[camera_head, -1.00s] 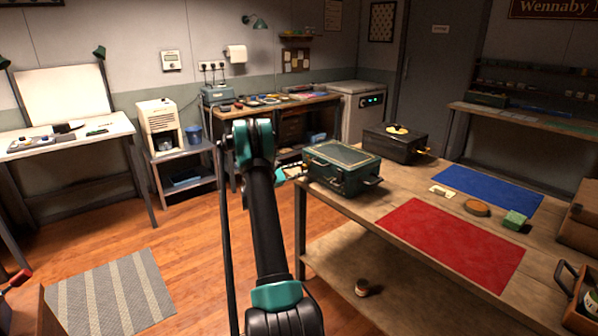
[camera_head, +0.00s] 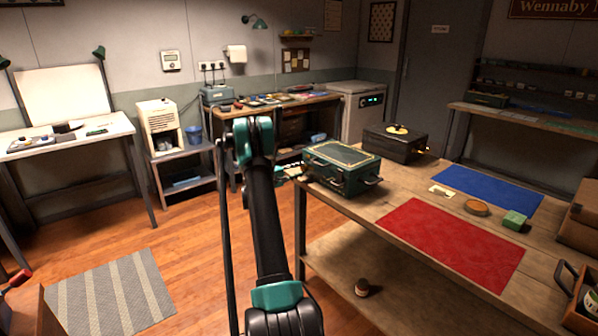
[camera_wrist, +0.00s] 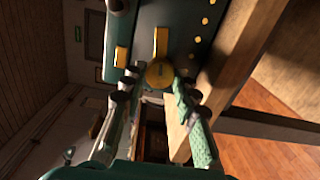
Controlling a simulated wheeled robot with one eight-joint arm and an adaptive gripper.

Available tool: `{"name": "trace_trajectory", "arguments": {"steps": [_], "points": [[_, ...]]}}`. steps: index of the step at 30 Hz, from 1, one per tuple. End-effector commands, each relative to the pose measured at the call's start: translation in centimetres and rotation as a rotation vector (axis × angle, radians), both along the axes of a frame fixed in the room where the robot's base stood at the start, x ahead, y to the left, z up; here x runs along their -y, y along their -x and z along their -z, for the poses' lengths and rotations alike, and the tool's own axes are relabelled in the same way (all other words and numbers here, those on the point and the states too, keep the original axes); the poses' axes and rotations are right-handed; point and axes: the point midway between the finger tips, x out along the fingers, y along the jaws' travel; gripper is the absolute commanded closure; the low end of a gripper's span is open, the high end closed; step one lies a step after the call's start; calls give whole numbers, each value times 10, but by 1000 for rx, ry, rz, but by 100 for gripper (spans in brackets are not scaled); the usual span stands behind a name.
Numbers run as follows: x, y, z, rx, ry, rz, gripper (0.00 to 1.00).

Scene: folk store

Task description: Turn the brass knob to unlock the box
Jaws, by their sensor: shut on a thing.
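The green box (camera_head: 345,183) with gold trim on its lid stands at the left end of the wooden table; its lid is down. In the wrist view the box's green side (camera_wrist: 181,25) is close and turned sideways. The round brass knob (camera_wrist: 159,73) on that side sits between the fingertips of my gripper (camera_wrist: 157,83), which is shut on it. Brass fittings (camera_wrist: 161,40) show beside the knob. In the head view my gripper is mostly hidden behind my arm and by the box's left end, and the knob cannot be seen there.
The wooden table (camera_head: 388,198) also bears a black box (camera_head: 394,145), a red mat (camera_head: 452,243), a blue mat (camera_head: 488,188), a round brown disc (camera_head: 477,208) and a small green block (camera_head: 514,220). A small jar (camera_head: 362,287) stands on the lower shelf. The floor at left is mostly clear.

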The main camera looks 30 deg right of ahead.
Motion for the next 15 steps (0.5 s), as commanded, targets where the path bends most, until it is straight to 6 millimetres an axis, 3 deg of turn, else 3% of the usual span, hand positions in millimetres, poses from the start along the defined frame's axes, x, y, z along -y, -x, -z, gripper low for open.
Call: {"name": "trace_trajectory", "arguments": {"steps": [15], "points": [[-1, 1, 1, 207, -18, 1, 99]]}}
